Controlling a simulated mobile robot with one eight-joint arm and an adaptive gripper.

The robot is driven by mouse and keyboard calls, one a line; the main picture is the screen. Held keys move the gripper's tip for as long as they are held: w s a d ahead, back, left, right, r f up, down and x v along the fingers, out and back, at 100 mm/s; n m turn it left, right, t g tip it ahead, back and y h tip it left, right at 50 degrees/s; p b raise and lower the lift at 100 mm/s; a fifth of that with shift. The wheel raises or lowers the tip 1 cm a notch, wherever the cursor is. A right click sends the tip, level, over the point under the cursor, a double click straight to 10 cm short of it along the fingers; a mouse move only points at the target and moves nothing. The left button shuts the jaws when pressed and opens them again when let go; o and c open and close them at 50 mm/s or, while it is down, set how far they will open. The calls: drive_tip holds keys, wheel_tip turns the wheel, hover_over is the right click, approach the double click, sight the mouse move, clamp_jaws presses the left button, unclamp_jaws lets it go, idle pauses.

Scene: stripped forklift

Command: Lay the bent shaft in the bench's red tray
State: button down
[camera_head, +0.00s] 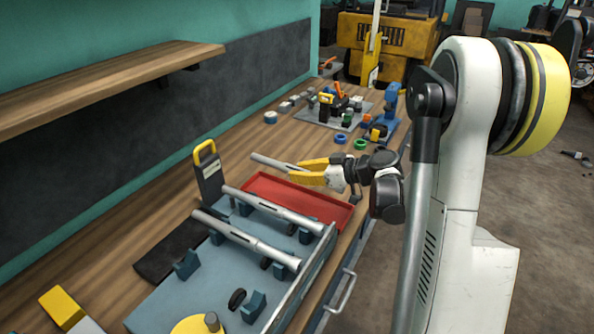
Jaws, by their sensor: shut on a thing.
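My gripper (301,171) has yellow fingers and is shut on a grey metal shaft (269,160). The shaft's free end points left, and the rest is hidden by the fingers. Any bend in it is too small to tell here. The gripper and shaft are over the far side of the red tray (325,211) on the wooden bench (232,133). I cannot tell how high above the tray they are. The visible part of the tray looks empty.
Two more shafts (272,210) (245,240) lie across blue supports on a grey-blue fixture (170,300) in front of the tray. A black stand with a yellow handle (208,172) rises to its left. Blue and green rings (361,144) and small parts lie behind.

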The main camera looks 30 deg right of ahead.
sight(299, 203)
drive_tip(key=shift+w+d+f, duration=0.1)
drive_tip(key=shift+w+f, duration=0.05)
drive_tip(key=shift+f+b, duration=0.35)
drive_tip(key=shift+b, duration=0.05)
wheel_tip(299, 203, down, 7)
drive_tip(key=b, duration=0.5)
drive_tip(key=shift+r, duration=0.1)
drive_tip(key=shift+s+a+f+b, duration=0.2)
drive_tip(key=shift+s+f+b, duration=0.2)
drive_tip(key=shift+b, duration=0.15)
drive_tip(key=shift+w+d+f, duration=0.15)
drive_tip(key=shift+w+f, duration=0.15)
drive_tip(key=shift+r, duration=0.15)
drive_tip(key=c, duration=0.7)
unclamp_jaws()
drive_tip(key=shift+s, duration=0.1)
drive_tip(key=shift+o, duration=0.2)
drive_tip(key=shift+r, duration=0.1)
